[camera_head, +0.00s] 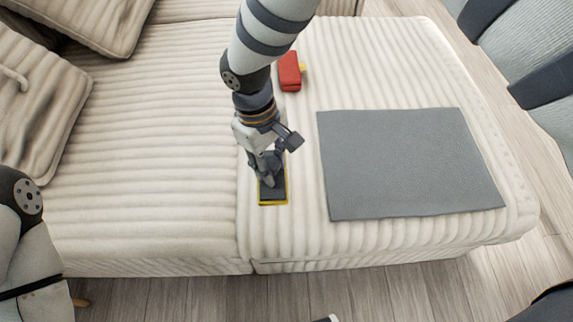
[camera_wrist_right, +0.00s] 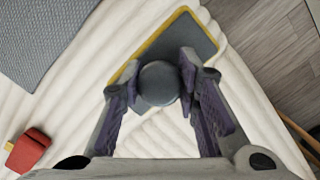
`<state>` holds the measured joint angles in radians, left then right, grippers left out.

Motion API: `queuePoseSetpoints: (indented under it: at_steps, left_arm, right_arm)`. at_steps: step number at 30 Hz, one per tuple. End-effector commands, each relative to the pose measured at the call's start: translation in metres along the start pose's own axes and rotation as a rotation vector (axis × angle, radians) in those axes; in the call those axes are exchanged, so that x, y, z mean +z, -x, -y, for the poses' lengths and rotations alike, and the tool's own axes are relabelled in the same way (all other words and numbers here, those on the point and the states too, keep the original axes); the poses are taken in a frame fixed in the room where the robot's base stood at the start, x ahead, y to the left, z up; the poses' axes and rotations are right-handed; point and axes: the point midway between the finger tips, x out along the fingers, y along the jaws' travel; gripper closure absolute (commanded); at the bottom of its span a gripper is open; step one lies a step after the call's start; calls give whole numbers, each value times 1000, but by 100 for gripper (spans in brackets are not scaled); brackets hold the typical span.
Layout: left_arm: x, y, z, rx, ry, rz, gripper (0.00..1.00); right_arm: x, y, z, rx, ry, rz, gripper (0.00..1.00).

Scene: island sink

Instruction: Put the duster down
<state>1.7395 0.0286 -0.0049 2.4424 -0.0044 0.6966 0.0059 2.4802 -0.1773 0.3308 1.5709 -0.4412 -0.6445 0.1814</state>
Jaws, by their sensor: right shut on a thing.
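The duster (camera_head: 273,193) has a flat dark grey plate with a yellow rim. It is over the cream ribbed sofa (camera_head: 160,170), near the seam left of the grey mat. My right gripper (camera_head: 270,168) points down at it and is shut on it. In the right wrist view the fingers (camera_wrist_right: 163,88) close on its round grey knob (camera_wrist_right: 158,84), with the yellow-edged plate (camera_wrist_right: 195,38) beyond. I cannot tell whether the plate touches the cushion or hangs just above it. My left gripper is out of view; only part of that arm shows at the left edge.
A grey mat (camera_head: 410,165) lies flat on the sofa to the right. A red object (camera_head: 290,72) with a yellow end lies behind the gripper. Pillows (camera_head: 40,100) are at the left. Wood floor (camera_head: 190,300) runs along the front edge. The sofa's left-middle is clear.

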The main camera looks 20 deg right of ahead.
Motion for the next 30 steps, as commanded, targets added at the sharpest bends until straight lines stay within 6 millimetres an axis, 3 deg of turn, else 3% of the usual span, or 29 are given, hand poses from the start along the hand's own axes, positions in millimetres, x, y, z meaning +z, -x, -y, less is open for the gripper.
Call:
queuePoseSetpoints:
  at_steps: [1,6,11,16,26,27,30]
  left_arm:
    - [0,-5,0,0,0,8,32]
    - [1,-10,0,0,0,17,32]
    - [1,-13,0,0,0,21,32]
    - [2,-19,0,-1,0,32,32]
    - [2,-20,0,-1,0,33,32]
    - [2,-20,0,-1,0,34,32]
    - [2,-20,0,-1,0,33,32]
  right_arm:
    - [-1,-17,-8,-5,-2,6,93]
    - [-6,-45,-33,-2,0,3,93]
    - [-8,-57,-44,-1,-1,2,93]
    - [-12,-88,-45,-2,2,3,93]
    - [-14,-91,-45,0,1,1,93]
    - [-14,-92,-45,0,1,1,69]
    - [-14,-91,-45,0,1,0,51]
